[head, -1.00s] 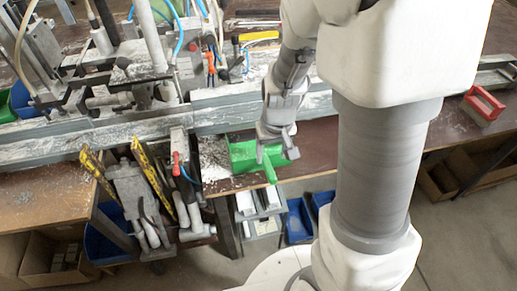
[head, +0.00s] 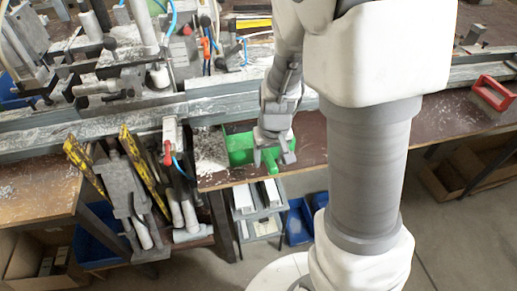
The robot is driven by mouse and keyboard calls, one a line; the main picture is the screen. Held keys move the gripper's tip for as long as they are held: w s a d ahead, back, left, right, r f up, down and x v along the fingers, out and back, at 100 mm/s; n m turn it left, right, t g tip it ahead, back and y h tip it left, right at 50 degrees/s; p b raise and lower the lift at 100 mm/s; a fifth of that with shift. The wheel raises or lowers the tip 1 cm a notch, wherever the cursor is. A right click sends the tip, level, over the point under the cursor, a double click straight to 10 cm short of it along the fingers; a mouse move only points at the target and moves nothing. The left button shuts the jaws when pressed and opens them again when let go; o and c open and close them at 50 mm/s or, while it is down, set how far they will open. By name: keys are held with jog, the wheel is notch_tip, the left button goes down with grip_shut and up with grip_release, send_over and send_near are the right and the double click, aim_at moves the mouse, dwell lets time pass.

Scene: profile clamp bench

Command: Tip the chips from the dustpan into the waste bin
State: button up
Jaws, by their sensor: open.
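The green dustpan (head: 240,148) lies on the brown bench top near its front edge, with its handle (head: 271,164) toward the edge. My gripper (head: 273,163) is open, fingers pointing down, at the handle end of the dustpan. The handle shows between the two fingers; I cannot tell whether they touch it. White and grey chips (head: 208,146) are scattered on the bench just left of the dustpan. I cannot make out a waste bin for certain.
A long metal profile (head: 215,106) with clamps runs along the bench behind the dustpan. Blue bins (head: 299,222) and a drawer unit (head: 257,212) stand below the bench. Yellow-marked clamps (head: 137,160) hang at the left.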

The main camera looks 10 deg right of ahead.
jog(key=shift+f, duration=0.1)
grip_shut()
dwell(0.3)
dwell(1.0)
notch_tip(320, 180, up, 12)
jog(key=p, duration=1)
